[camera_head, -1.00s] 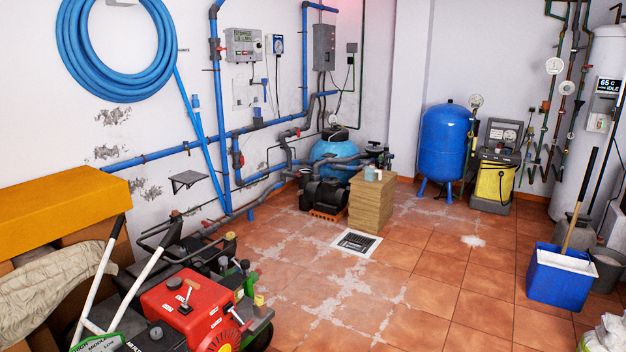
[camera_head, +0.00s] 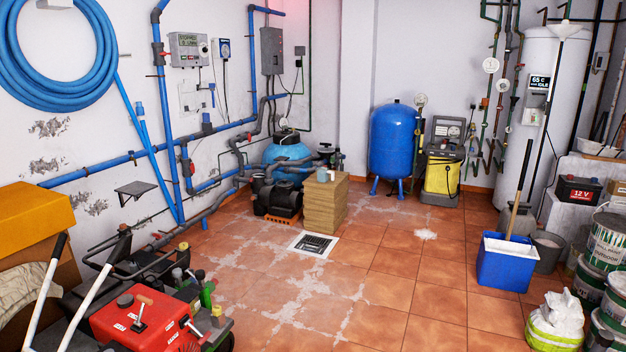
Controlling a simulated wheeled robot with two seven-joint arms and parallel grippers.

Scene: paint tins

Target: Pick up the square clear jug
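I cannot make out a square clear jug for sure anywhere in the head view. A small bluish container (camera_head: 322,174) stands on top of a tan block-shaped stack (camera_head: 322,205) near the middle of the room, with another small pale item beside it. Both are too small to tell their shape or whether they are clear. Neither of my grippers is in view.
Tiled floor (camera_head: 385,290) is open in the middle, with a drain grate (camera_head: 314,244). A red machine (camera_head: 135,318) stands front left. A blue bucket (camera_head: 505,262), a white bag (camera_head: 555,318), stacked paint tins (camera_head: 608,245) and a battery (camera_head: 579,190) on a ledge are at right.

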